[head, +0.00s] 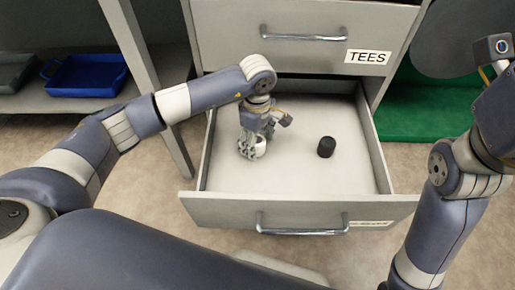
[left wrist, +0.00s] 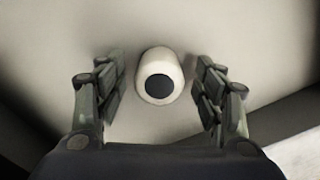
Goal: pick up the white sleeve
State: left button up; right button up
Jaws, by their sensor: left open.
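The white sleeve (left wrist: 160,61) is a short, rounded cylinder with a dark round hole facing the camera in the left wrist view. It lies between the two open fingers of my left gripper (left wrist: 160,98), with a visible gap on each side. In the head view the left gripper (head: 251,149) points down into the open drawer, at its left part. The white sleeve (head: 260,150) shows there only partly, beside the fingers. The fingers hide the rest. My right gripper is not in view; only the right arm shows at the right edge.
A black cylinder (head: 326,147) stands in the open drawer (head: 300,210), right of the left gripper. The drawer's walls surround both. A closed drawer labelled TEES (head: 300,52) is above. A blue tray (head: 88,77) sits on a shelf at left. The drawer floor is otherwise clear.

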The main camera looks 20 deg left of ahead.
pick_arm(q)
jog(key=shift+f, duration=0.3)
jog(key=c, duration=1.2)
jog(key=shift+o, duration=0.2)
jog(key=shift+r, duration=0.1)
